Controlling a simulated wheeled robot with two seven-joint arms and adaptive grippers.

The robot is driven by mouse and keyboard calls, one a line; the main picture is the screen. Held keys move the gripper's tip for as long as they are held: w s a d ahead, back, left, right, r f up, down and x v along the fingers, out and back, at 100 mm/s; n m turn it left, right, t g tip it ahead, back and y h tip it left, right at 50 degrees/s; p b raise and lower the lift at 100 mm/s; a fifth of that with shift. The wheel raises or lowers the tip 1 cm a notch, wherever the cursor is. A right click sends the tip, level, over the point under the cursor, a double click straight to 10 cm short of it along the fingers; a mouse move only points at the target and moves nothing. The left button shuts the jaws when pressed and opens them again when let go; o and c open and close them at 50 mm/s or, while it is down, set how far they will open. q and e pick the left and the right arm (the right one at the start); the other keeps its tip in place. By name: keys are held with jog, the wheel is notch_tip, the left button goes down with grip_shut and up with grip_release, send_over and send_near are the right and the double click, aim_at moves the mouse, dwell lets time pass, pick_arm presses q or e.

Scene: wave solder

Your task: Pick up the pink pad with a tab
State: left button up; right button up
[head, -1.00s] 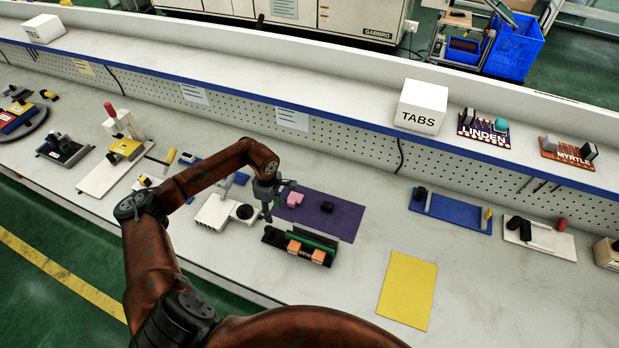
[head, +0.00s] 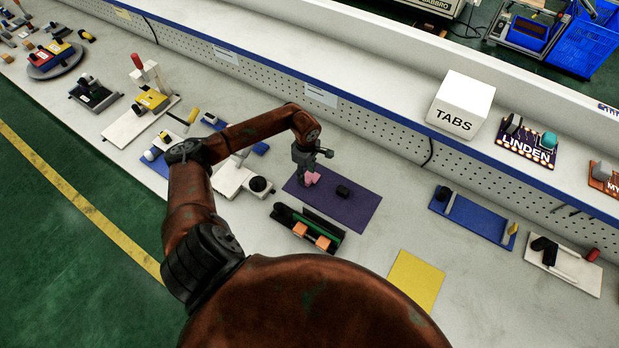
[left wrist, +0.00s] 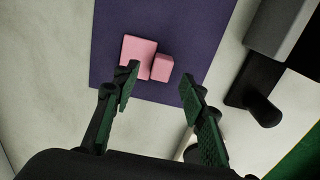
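The pink pad with a tab (left wrist: 138,52) lies on the purple mat (left wrist: 205,55). In the left wrist view it is a larger pink block with a smaller pink block at its right side. In the head view the pink pad (head: 312,178) is partly hidden by my left gripper (head: 313,172). My left gripper also shows in the left wrist view (left wrist: 158,85), open, with its green-padded fingers apart and empty. The left finger overlaps the pad's lower edge in that view; whether they touch cannot be told. My right gripper is not in view.
A black block (head: 343,191) lies on the purple mat to the right of the pad. A dark holder with orange pieces (head: 310,230) stands in front of the mat. A white device with a black knob (head: 240,180) stands to the left. A yellow sheet (head: 416,281) lies at the right.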

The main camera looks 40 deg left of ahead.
aim_at(310, 177)
pick_arm(q)
jog(key=shift+d+f, duration=0.1)
jog(key=shift+f, duration=1.3)
jog(key=c, duration=1)
